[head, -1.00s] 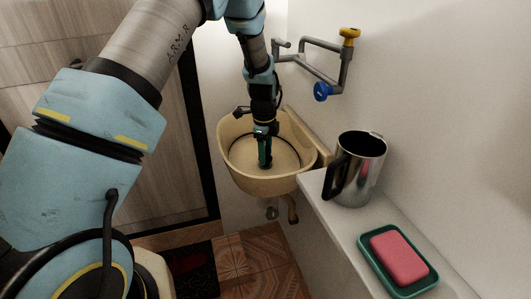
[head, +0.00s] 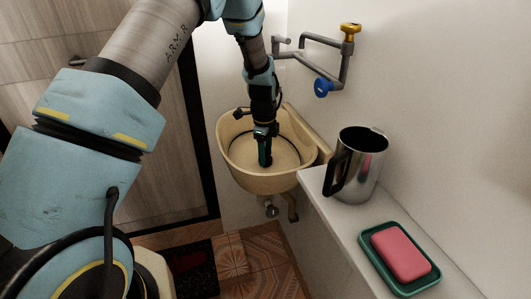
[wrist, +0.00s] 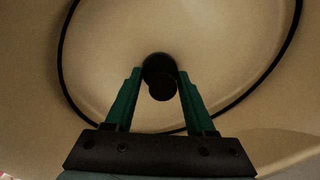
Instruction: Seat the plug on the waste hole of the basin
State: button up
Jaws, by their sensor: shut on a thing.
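The cream basin (head: 236,168) is fixed at the wall in the head view, and its inside also fills the wrist view (wrist: 110,50). My gripper (head: 265,163) points down into the basin, near its floor. In the wrist view its green fingers (wrist: 159,78) are shut on a black round plug (wrist: 162,88) with a knob-like end. A dark round patch shows just beyond the knob; I cannot tell whether it is the plug's disc or the waste hole. Whether the plug touches the basin floor is unclear.
A thin dark ring (wrist: 62,75) runs around the basin's inside. Grey pipework with a blue knob (head: 323,88) and a yellow knob (head: 350,30) is on the wall above. A steel mug (head: 362,165) and a pink soap (head: 401,254) in a green dish stand on the ledge at right.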

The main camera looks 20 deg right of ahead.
jog(key=shift+f, duration=0.45)
jog(key=o, duration=1.4)
jog(key=r, duration=0.3)
jog(key=r+b, duration=0.1)
jog(key=r, duration=0.3)
jog(key=r+b, duration=0.1)
jog(key=r, duration=0.3)
jog(key=shift+s+a, duration=0.25)
jog(key=shift+f, duration=0.1)
jog(key=shift+a, duration=0.1)
